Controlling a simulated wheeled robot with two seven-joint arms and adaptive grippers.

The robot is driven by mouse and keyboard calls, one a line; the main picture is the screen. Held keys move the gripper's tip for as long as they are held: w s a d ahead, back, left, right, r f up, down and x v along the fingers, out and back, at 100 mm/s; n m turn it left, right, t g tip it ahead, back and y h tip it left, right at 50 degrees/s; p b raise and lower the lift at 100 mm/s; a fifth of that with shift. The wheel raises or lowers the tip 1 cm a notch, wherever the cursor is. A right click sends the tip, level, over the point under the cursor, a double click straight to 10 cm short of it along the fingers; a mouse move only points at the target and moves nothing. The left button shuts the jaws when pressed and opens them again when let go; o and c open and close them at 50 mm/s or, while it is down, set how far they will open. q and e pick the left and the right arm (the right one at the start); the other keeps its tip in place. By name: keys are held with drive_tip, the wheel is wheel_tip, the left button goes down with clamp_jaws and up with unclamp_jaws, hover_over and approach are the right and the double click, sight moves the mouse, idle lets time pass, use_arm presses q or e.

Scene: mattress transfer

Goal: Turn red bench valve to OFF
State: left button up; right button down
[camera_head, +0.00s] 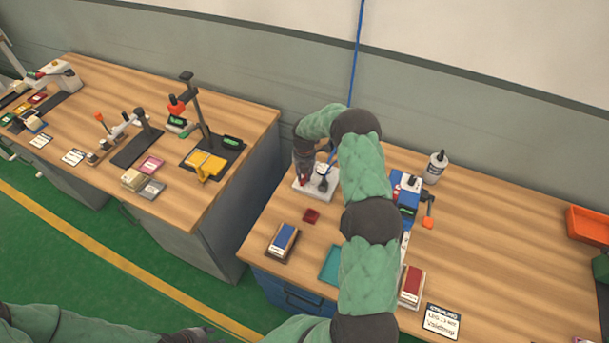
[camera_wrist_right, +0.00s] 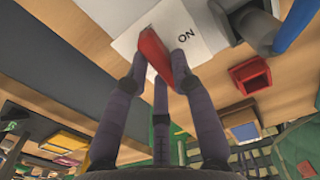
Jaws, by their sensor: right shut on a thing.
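The red valve handle (camera_wrist_right: 153,50) is a flat red lever on a white plate (camera_wrist_right: 205,32) marked ON in the right wrist view. My right gripper (camera_wrist_right: 160,66) is shut on the handle, with its fingers on either side of it. In the head view, the white plate (camera_head: 318,194) sits near the left back part of the right bench, and my right gripper (camera_head: 304,172) reaches down over its left end. The handle is mostly hidden there.
A small red box (camera_head: 311,215), a blue-topped block (camera_head: 283,241) and a teal tray (camera_head: 330,264) lie in front of the plate. A blue device (camera_head: 408,196) and a white bottle (camera_head: 435,168) stand to the right. A blue cable hangs behind.

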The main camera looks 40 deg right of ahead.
drive_tip(key=shift+n, duration=0.5)
drive_tip(key=c, duration=1)
unclamp_jaws()
drive_tip(key=shift+c, duration=0.2)
wheel_tip(320, 180, up, 12)
